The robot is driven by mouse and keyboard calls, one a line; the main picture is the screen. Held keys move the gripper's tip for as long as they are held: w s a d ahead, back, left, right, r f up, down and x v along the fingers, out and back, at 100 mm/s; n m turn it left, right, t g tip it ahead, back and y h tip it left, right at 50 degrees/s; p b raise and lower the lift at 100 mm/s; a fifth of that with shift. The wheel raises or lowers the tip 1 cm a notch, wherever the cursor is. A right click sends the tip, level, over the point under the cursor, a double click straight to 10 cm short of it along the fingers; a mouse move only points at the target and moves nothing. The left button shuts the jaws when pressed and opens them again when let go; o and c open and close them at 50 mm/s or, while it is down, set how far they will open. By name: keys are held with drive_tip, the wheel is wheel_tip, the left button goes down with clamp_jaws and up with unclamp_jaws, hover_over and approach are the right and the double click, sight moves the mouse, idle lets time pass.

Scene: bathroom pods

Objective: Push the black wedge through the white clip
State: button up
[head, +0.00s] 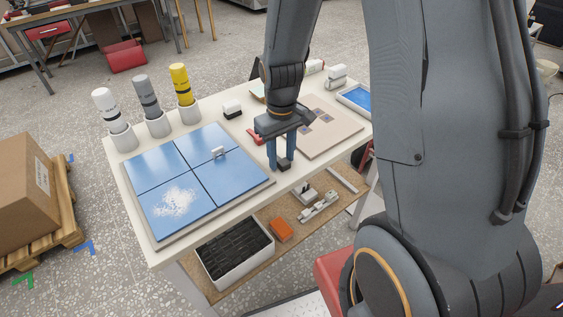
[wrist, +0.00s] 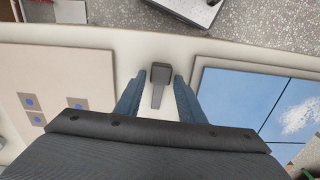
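The black wedge (wrist: 160,74) lies on the white bench top near its front edge, thick end toward the edge and narrow end toward my gripper. It also shows in the head view (head: 284,164), partly hidden by my fingers. My gripper (head: 281,162) points down over it. In the wrist view my two fingers (wrist: 159,80) stand on either side of the wedge, with a gap on each side, so the gripper is open. The white clip (head: 219,153) stands on the joint between the blue tiles (head: 206,181), left of my gripper. The clip is not seen in the wrist view.
A beige board (head: 323,137) lies right of my gripper. Grey, white and yellow bottles (head: 147,93) stand in holders at the back left. A small black-and-white block (head: 232,109) is behind the tiles. A lower shelf holds a black-filled bin (head: 234,259) and an orange block (head: 281,229).

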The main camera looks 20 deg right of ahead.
drive_tip(key=c, duration=0.7)
drive_tip(key=shift+c, duration=0.2)
drive_tip(key=shift+r, duration=0.15)
